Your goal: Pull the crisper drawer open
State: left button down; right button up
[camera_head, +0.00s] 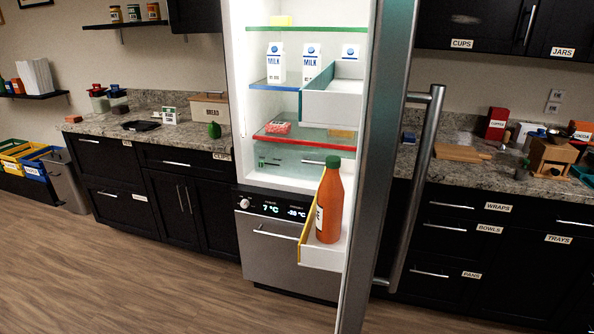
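The fridge stands with its door (385,150) swung open toward me. The crisper drawer (290,163) is at the bottom of the lit compartment, below the red-edged shelf (275,138). Neither of my grippers is in view.
An orange bottle (329,210) stands in the yellow-edged lower door bin (320,256), in front of the compartment's right side. A white upper door bin (332,105) juts across the shelves. Milk cartons (276,65) stand above. The wooden floor (150,280) at front left is clear.

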aim_at(306, 161)
jog(key=i+j+z, duration=0.2)
jog(key=z, duration=0.95)
jog(key=i+j+z, duration=0.1)
jog(key=j+z, duration=0.2)
jog(key=i+j+z, duration=0.1)
jog(key=j+z, duration=0.2)
jog(key=j, duration=0.15)
jog(key=j+z, duration=0.3)
jog(key=j, duration=1.4)
jog(key=i+j+z, duration=0.1)
jog(key=j, duration=0.7)
